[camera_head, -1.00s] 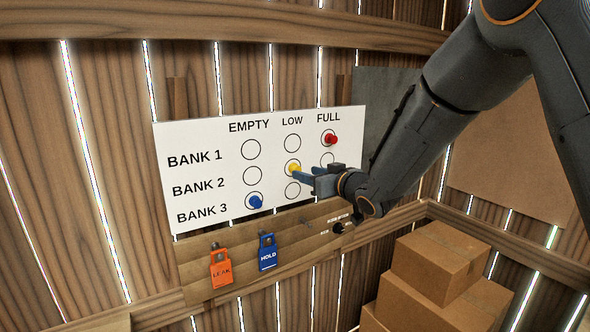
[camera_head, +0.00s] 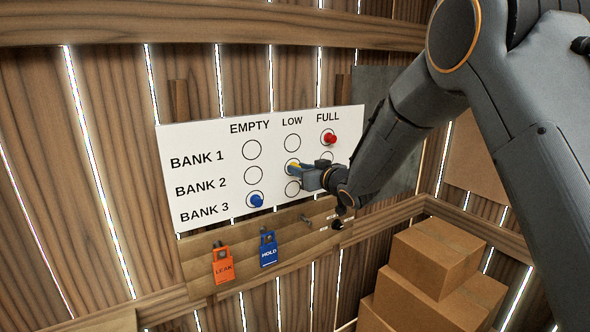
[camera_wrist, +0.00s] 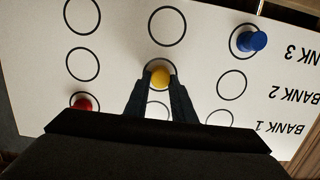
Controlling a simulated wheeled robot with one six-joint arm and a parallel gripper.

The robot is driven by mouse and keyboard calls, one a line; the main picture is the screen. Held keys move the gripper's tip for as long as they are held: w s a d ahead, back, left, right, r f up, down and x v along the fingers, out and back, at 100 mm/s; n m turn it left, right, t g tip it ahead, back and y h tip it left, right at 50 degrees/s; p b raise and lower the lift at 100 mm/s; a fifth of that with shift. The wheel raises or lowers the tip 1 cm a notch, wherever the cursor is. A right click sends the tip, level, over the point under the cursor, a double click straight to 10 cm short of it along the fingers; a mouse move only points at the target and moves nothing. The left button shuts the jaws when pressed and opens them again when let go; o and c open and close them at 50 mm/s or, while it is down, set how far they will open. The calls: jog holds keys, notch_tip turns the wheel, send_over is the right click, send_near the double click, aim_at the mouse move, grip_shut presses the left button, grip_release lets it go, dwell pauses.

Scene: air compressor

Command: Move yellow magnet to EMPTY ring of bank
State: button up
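The yellow magnet (camera_head: 292,167) sits in the LOW ring of BANK 2 on the white board (camera_head: 205,140). It also shows in the wrist view (camera_wrist: 160,75), between the fingertips of my gripper (camera_wrist: 160,79). In the head view my gripper (camera_head: 299,168) is at the magnet from the right and partly covers it. The fingers straddle it closely, but whether they press on it is unclear. The EMPTY ring of BANK 2 (camera_head: 252,175) is bare, and shows bare in the wrist view (camera_wrist: 232,84).
A blue magnet (camera_head: 256,200) sits in BANK 3 EMPTY and a red magnet (camera_head: 330,139) in BANK 1 FULL. Below the board hang an orange LEAK tag (camera_head: 222,266) and a blue HOLD tag (camera_head: 268,250). Cardboard boxes (camera_head: 430,265) are stacked at the lower right.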

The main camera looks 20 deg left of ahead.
jog(key=shift+c, duration=1.3)
jog(key=shift+r, duration=0.15)
jog(key=shift+s+d+r+b, duration=0.1)
jog(key=shift+d+r+b, duration=0.05)
jog(key=shift+r+b, duration=0.5)
notch_tip(320, 180, up, 5)
jog(key=shift+r+b, duration=0.1)
jog(key=shift+b, duration=0.9)
jog(key=f+b+v, duration=0.1)
jog(key=b+v, duration=0.1)
jog(key=v, duration=0.7)
jog(key=f+b+v, duration=0.2)
jog(key=v, duration=0.8)
jog(key=shift+s+d+r, duration=0.15)
jog(key=shift+s+d, duration=0.15)
jog(key=shift+s, duration=0.1)
jog(key=shift+a, duration=0.1)
jog(key=s+a+f+b, duration=0.7)
jog(key=s+a, duration=0.1)
jog(key=s, duration=0.2)
jog(key=shift+a, duration=0.25)
